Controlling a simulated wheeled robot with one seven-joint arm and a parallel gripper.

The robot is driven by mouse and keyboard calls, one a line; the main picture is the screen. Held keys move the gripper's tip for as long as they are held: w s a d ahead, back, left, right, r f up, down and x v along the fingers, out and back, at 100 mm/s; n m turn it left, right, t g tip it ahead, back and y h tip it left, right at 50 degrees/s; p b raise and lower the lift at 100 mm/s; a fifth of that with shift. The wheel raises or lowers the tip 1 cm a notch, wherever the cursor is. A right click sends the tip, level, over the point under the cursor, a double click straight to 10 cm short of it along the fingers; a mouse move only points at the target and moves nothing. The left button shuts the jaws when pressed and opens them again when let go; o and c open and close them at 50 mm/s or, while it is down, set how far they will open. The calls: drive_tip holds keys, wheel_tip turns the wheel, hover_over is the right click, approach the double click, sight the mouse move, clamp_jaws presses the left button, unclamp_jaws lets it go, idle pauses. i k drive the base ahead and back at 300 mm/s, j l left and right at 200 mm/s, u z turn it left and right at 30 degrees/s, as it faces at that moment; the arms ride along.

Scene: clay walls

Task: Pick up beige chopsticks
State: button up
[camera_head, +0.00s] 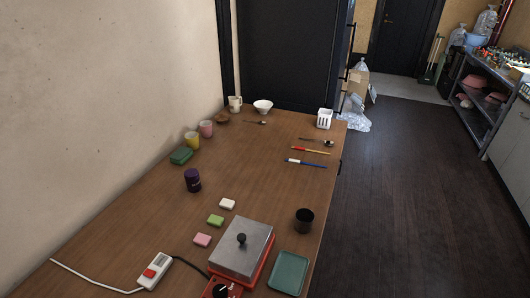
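No item is clearly recognisable as beige chopsticks at this size. A slim stick, red at one end and yellowish along the rest (313,151), lies at the right side of the wooden table (260,160). A blue and white stick (305,162) lies just in front of it, apart from it. A dark spoon-like utensil (327,142) lies just behind it. My gripper is not in view.
A white slotted holder (324,119), bowl (263,106) and mug (235,102) stand at the table's far end. Coloured cups and a purple jar (192,181) line the left. A black cup (304,221), hotplate (242,250) and green tray (289,273) stand nearer. Floor right of the table is clear.

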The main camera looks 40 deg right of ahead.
sight(299, 148)
drive_tip(key=i+l+u, duration=0.15)
drive_tip(key=l+u, duration=0.25)
drive_tip(key=l, duration=0.7)
drive_tip(key=l+u, duration=0.45)
drive_tip(key=l, duration=0.65)
drive_tip(key=k+l, duration=0.1)
drive_tip(key=l, duration=1.8)
drive_tip(key=k+u, duration=0.05)
